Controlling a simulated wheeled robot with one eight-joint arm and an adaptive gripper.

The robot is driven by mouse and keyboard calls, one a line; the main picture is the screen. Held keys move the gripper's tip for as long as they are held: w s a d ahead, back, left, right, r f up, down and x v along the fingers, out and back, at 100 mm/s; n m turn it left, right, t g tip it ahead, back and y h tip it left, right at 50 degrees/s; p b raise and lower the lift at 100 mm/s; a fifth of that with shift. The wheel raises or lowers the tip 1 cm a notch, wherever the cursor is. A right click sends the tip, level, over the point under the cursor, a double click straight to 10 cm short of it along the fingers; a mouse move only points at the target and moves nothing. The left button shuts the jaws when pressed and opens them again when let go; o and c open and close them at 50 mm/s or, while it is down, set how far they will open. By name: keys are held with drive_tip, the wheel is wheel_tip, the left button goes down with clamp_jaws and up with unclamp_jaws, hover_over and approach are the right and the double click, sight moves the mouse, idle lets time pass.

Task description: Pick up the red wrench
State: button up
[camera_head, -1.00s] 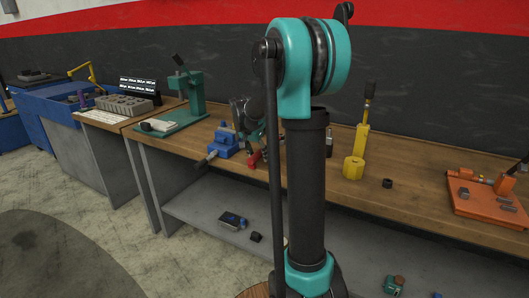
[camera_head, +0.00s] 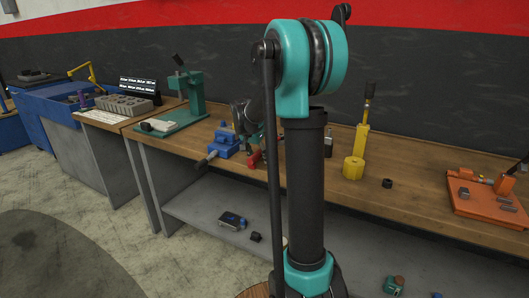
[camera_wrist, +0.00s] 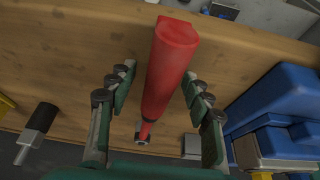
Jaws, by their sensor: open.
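The red wrench (camera_wrist: 168,68) lies between the two fingers of my gripper (camera_wrist: 157,78) in the wrist view, with a thick red handle and a small metal end. The fingers are open, one on each side, with visible gaps to the handle. I cannot tell how far the wrench is from the fingers in depth. In the head view, a red part of the wrench (camera_head: 255,159) shows on the workbench beside the blue vise, and my arm hides most of the gripper.
The blue vise (camera_head: 223,144) stands close to the wrench; its blue body fills the right of the wrist view (camera_wrist: 275,105). A yellow tool (camera_head: 355,155) and an orange tray (camera_head: 480,203) stand on the wooden bench (camera_head: 415,195) further right. A green press (camera_head: 193,95) stands left.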

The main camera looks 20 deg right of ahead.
clamp_jaws()
idle(0.5)
